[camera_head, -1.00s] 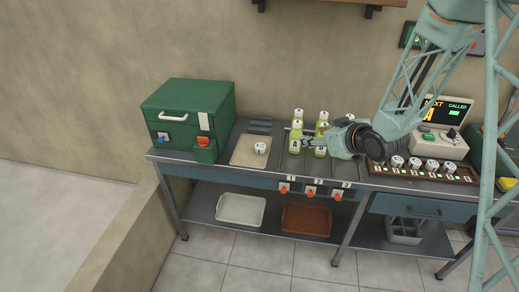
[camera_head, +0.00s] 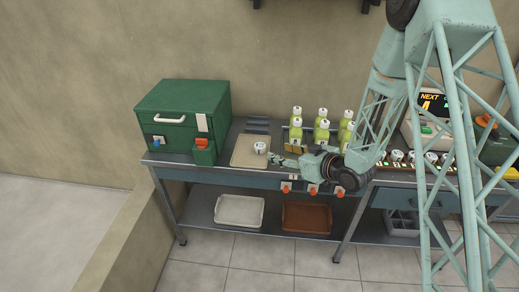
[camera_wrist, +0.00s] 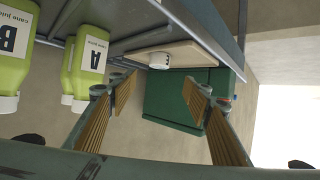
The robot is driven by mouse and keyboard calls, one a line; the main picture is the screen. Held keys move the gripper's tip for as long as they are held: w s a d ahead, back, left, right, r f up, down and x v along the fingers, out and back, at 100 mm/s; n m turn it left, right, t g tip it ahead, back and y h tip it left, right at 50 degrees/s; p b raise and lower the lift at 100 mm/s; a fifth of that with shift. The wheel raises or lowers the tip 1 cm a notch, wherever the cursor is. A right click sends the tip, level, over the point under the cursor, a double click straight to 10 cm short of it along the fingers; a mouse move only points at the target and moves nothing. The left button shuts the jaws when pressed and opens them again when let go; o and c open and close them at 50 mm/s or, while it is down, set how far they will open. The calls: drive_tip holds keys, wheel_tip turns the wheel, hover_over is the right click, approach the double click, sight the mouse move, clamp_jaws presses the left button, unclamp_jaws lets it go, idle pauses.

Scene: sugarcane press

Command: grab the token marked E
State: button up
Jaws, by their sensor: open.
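A white token (camera_head: 260,147) with a dark mark sits on the tan board (camera_head: 243,158), and it also shows in the wrist view (camera_wrist: 159,61). I cannot read its letter for sure. My gripper (camera_head: 277,159) is just right of this token in the head view, apart from it. In the wrist view my gripper (camera_wrist: 157,90) is open and empty, with the token beyond and between its fingers. More white tokens (camera_head: 397,156) sit in a rack at the right, partly hidden by my arm, their letters unreadable.
A green box (camera_head: 185,110) with a handle stands left of the board. Several green juice bottles (camera_head: 321,130) stand behind my gripper, and the A bottle (camera_wrist: 88,62) is close to its left finger in the wrist view. A display (camera_head: 432,104) stands at the right.

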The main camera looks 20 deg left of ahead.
idle(0.3)
drive_tip(key=b, duration=0.1)
approach(260, 145)
drive_tip(key=shift+x, duration=1.55)
drive_tip(key=shift+s+a+f, duration=0.1)
drive_tip(key=shift+s, duration=0.05)
drive_tip(key=shift+b+x, duration=0.8)
drive_tip(key=shift+x, duration=1.8)
drive_tip(key=shift+c, duration=0.2)
drive_tip(key=c, duration=0.9)
